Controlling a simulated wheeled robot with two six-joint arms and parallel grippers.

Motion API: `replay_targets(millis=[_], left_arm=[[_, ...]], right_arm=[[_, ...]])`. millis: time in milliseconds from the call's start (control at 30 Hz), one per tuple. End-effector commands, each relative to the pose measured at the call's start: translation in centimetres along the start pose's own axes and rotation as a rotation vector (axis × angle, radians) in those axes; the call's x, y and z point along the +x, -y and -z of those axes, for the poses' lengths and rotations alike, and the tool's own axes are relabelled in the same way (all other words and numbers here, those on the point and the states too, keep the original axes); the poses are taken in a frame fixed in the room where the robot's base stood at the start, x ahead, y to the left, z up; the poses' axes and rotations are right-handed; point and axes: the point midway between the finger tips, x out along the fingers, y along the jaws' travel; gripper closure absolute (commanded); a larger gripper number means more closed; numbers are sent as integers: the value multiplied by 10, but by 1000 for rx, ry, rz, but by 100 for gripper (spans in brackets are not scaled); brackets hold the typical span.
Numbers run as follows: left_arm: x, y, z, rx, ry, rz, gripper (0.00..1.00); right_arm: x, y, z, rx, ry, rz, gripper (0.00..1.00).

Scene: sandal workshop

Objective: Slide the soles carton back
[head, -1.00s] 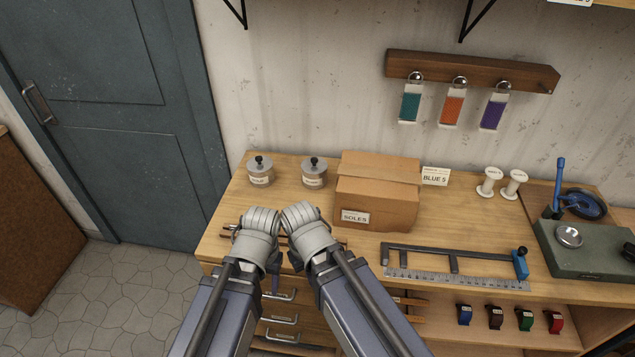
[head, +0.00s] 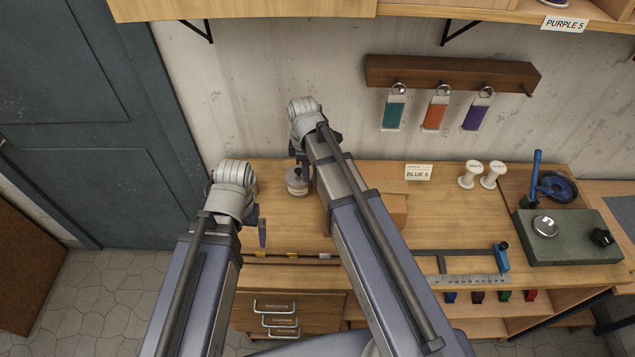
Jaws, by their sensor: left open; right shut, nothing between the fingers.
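The brown cardboard soles carton (head: 394,208) stands on the workbench in the head view. My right arm crosses in front of it and hides most of it, including its label; its right part shows. My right gripper (head: 302,158) is raised over the back of the bench, to the left of the carton, near the wall. It is shut and empty, and its fingers are mostly hidden behind the wrist. My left gripper (head: 262,232) is open and empty over the left part of the bench, apart from the carton. One dark finger shows.
A lidded tin (head: 297,183) stands below my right gripper. The BLUE 5 card (head: 418,172) and white spools (head: 480,174) are right of the carton. Hanging samples (head: 435,108) and an upper shelf (head: 290,8) are above.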

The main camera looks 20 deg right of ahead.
Motion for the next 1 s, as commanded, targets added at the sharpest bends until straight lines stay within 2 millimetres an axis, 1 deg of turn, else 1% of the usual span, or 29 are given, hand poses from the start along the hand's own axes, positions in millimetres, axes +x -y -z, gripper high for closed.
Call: replay_targets(millis=[167,367,567,1000], left_arm=[[4,0,0,0,0,0,0],[16,-1,1,3,0,1,0],[39,-4,2,7,0,1,0],[99,-9,6,9,0,2,0]], right_arm=[[4,0,0,-1,0,0,100],[16,0,0,0,0,0,100],[39,0,0,0,0,0,100],[100,0,0,1,0,0,100]])
